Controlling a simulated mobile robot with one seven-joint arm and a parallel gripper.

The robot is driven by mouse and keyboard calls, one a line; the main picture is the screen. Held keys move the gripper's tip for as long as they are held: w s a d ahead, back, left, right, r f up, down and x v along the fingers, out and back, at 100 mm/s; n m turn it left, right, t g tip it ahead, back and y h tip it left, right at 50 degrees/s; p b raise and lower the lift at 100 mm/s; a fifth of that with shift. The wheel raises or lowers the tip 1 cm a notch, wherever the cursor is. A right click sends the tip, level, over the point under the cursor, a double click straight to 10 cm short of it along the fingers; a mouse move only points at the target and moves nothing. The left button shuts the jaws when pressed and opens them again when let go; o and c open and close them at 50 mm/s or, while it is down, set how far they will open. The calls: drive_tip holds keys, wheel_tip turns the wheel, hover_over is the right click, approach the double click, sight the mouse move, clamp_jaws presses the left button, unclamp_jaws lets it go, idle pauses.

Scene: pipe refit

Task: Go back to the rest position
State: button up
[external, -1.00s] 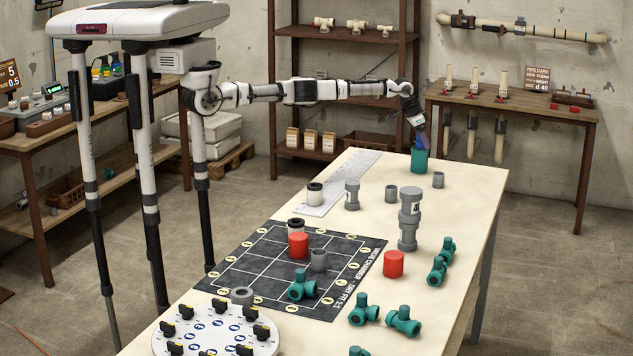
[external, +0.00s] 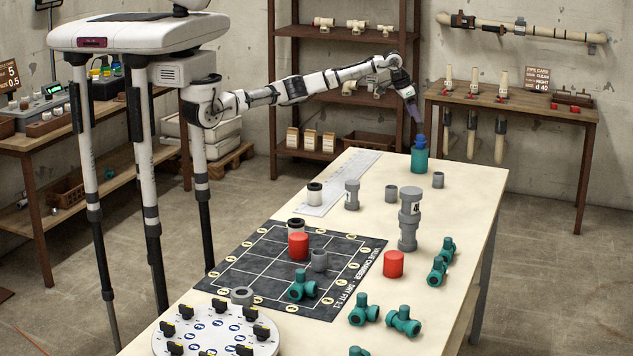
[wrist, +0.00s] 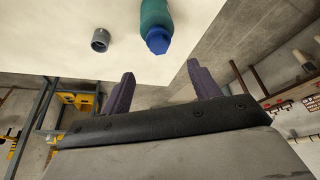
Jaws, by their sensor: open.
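My gripper (external: 416,116) is open and empty, raised above the far end of the cream table. In the wrist view its two purple fingers (wrist: 160,90) stand wide apart with nothing between them. A teal bottle with a blue cap (external: 419,158) stands upright on the table below my gripper. The wrist view shows the bottle's blue cap (wrist: 158,42) beyond the fingers, apart from them. A small grey pipe fitting (external: 438,180) stands beside the bottle; it also shows in the wrist view (wrist: 100,40).
The table (external: 465,205) holds a tall grey coupling (external: 409,220), a red cylinder (external: 393,264), several teal fittings and a dark grid mat (external: 235,262). A brown shelf (external: 345,36) stands behind my arm, and a wooden bench (external: 520,100) at the back right. The air around my gripper looks clear.

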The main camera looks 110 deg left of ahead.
drive_tip(key=shift+v, duration=0.75)
